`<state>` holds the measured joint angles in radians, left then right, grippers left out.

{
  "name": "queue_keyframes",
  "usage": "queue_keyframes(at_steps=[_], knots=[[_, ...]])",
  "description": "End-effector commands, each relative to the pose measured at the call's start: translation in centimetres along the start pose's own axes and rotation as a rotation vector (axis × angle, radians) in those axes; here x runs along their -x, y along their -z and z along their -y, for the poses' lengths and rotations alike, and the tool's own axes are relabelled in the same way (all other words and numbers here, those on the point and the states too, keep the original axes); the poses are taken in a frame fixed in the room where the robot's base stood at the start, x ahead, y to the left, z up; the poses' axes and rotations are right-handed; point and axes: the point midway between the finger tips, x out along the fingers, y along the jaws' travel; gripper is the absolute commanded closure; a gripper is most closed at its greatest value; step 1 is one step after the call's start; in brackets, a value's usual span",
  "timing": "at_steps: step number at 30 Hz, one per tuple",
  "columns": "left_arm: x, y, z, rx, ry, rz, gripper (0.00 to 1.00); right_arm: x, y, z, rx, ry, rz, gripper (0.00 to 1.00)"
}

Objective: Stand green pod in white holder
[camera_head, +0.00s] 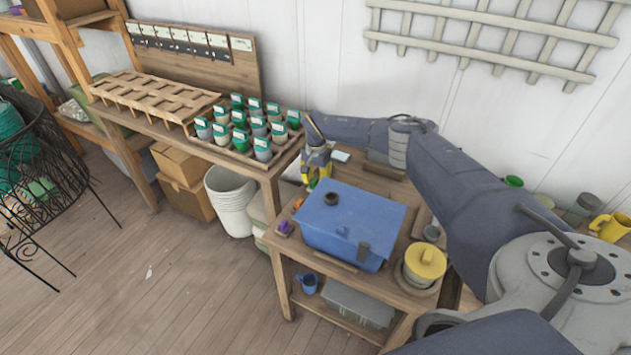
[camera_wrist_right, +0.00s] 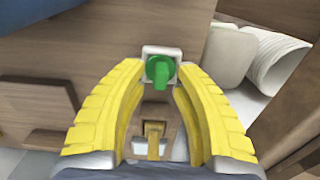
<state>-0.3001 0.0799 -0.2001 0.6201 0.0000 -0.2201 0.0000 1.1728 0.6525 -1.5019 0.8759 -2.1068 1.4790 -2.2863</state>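The green pod (camera_wrist_right: 160,70) shows between and just beyond my right gripper's yellow fingertips in the right wrist view. It overlaps the square white holder (camera_wrist_right: 148,50); how deep it sits in the holder I cannot tell. My right gripper (camera_wrist_right: 160,72) is open, with a gap between each fingertip and the pod. In the head view my right gripper (camera_head: 317,172) points down behind the blue box, at the table's far left part, with a bit of green under it. The holder is hard to make out there. My left gripper is not in view.
The blue box (camera_head: 350,222) fills much of the small wooden table (camera_head: 375,277). A pot with a yellow lid (camera_head: 425,262) stands at its right. A purple item (camera_head: 285,227) lies near the left edge. A bench with several potted cups (camera_head: 238,139) stands left of the gripper.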

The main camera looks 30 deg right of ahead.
Motion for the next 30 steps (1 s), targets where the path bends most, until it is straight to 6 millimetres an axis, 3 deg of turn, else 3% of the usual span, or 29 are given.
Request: queue_keyframes(at_steps=[30], knots=[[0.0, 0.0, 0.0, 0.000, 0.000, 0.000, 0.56, 7.4, 0.0, 0.0, 0.000, 0.002, -0.001, 0.71]])
